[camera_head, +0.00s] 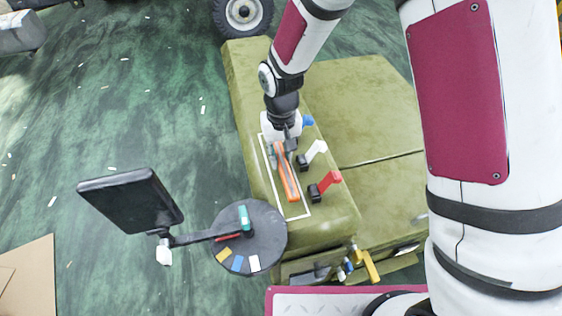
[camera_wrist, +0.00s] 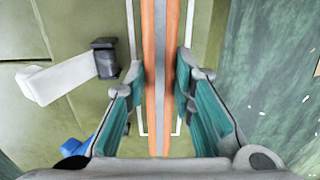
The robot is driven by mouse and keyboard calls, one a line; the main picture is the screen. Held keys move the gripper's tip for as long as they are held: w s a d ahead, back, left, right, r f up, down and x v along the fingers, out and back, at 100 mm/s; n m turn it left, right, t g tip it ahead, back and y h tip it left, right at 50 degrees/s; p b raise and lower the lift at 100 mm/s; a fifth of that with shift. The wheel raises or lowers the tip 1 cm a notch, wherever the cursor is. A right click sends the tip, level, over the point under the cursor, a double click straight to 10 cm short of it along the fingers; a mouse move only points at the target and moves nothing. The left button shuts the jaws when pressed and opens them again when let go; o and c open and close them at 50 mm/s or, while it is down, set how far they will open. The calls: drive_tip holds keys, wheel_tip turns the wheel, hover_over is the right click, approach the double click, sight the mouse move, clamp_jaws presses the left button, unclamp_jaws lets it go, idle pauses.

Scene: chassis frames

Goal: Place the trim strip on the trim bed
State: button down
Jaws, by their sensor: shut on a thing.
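The trim strip (camera_head: 287,172) is a long orange bar with a grey stripe along its middle. My gripper (camera_head: 281,147) is shut on it near its far end in the head view. In the wrist view the strip (camera_wrist: 160,30) runs lengthwise between my teal-padded fingers (camera_wrist: 160,78). The trim bed (camera_head: 298,217) is a white-outlined rectangle on the olive green block. The strip lies over the inside of this outline, roughly along its length. I cannot tell whether it touches the surface. The far end of the outline is partly hidden by my gripper.
A white lever (camera_head: 316,150), a red lever (camera_head: 329,182) and a blue lever (camera_head: 308,121) stand close to the right of the bed. A round dark table (camera_head: 270,222) with small coloured pieces and a monitor (camera_head: 130,200) are at left. Green floor lies left.

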sight(281, 157)
drive_tip(key=shift+f, duration=1.6)
drive_tip(key=shift+f, duration=0.15)
drive_tip(key=c, duration=1.4)
unclamp_jaws()
drive_tip(key=shift+o, duration=0.2)
